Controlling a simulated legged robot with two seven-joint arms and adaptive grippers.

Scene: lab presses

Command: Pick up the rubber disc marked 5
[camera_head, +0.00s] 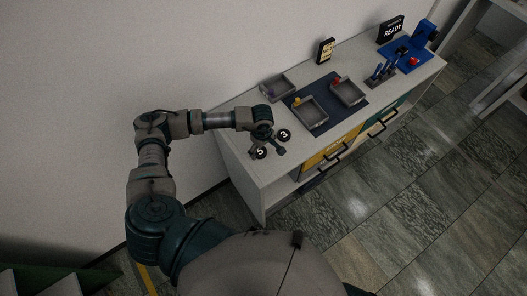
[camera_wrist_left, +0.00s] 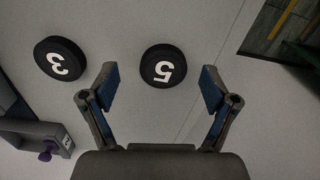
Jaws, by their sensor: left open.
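The rubber disc marked 5 (camera_head: 260,152) is black with a white numeral and lies flat on the white bench top near its left end. In the left wrist view the disc marked 5 (camera_wrist_left: 163,67) shows just beyond and between the open fingertips. A second black disc, marked 3 (camera_head: 284,134), lies beside it; it also shows in the left wrist view (camera_wrist_left: 60,60), left of the fingers. My left gripper (camera_head: 266,151) is open and empty above the disc marked 5; in the left wrist view (camera_wrist_left: 160,88) no finger visibly touches it. My right gripper is not in view.
Grey trays (camera_head: 309,112) stand on and beside a dark mat (camera_head: 331,123) to the right of the discs. A small sign (camera_head: 325,51), a blue press (camera_head: 424,34) and a READY sign (camera_head: 391,30) stand farther back. Drawers with handles line the bench front.

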